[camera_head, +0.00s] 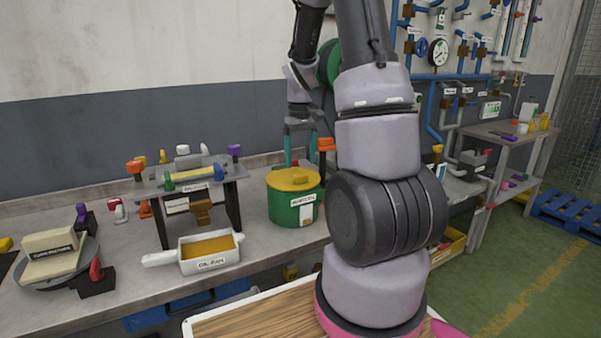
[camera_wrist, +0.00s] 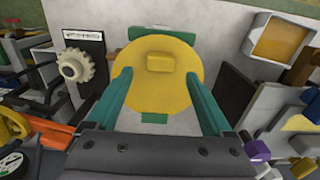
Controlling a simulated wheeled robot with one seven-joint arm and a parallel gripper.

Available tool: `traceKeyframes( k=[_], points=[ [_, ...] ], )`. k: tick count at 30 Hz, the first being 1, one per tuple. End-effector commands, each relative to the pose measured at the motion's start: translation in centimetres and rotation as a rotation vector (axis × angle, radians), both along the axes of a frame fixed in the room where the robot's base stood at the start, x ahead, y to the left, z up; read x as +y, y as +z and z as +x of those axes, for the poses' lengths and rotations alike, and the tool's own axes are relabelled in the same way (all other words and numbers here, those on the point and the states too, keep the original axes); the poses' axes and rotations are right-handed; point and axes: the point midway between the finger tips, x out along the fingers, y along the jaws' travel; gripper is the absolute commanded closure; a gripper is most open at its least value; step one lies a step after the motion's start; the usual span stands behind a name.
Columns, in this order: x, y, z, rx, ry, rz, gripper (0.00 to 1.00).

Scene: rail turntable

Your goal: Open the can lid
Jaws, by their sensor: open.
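The green can (camera_head: 282,206) stands upright on the bench with a white label on its front. Its round yellow lid (camera_head: 281,181) sits on top, with a small yellow block handle (camera_wrist: 160,61) on it. The wrist view shows the lid (camera_wrist: 155,98) from above, with green parts of the can (camera_wrist: 154,118) at its edge. My gripper (camera_head: 300,158) points down above the can's rear part. In the wrist view its two teal fingers (camera_wrist: 158,76) are apart and empty, on either side of the lid's middle. Contact with the lid cannot be told.
A white oil pan (camera_head: 210,263) with amber liquid lies front left of the can. A grey raised stand (camera_head: 186,176) with coloured handles is left of it. A turntable with a beige block (camera_head: 52,251) is far left. An orange-topped item (camera_head: 326,145) stands behind the can.

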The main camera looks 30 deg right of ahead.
Motion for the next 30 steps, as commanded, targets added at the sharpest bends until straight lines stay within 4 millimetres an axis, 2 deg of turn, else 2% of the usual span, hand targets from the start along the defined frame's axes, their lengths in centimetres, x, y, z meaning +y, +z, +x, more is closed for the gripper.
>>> traceKeyframes(
  k=[3, 9, 20, 23, 24, 27, 30],
  points=[
    [0.0, -2.2, -0.1, 0.003, 0.000, 0.001, 0.15],
    [0.0, -4.4, 0.0, 0.001, -0.001, 0.000, 0.15],
    [0.0, -4.9, 0.0, -0.001, -0.001, 0.000, 0.15],
    [0.0, -4.9, 0.0, -0.001, 0.000, 0.000, 0.49],
    [0.0, -4.9, 0.0, -0.001, 0.000, 0.000, 0.65],
    [0.0, -4.9, 0.0, -0.001, 0.000, 0.000, 1.00],
    [0.0, -4.9, 0.0, -0.001, 0.000, 0.000, 1.00]
  ],
)
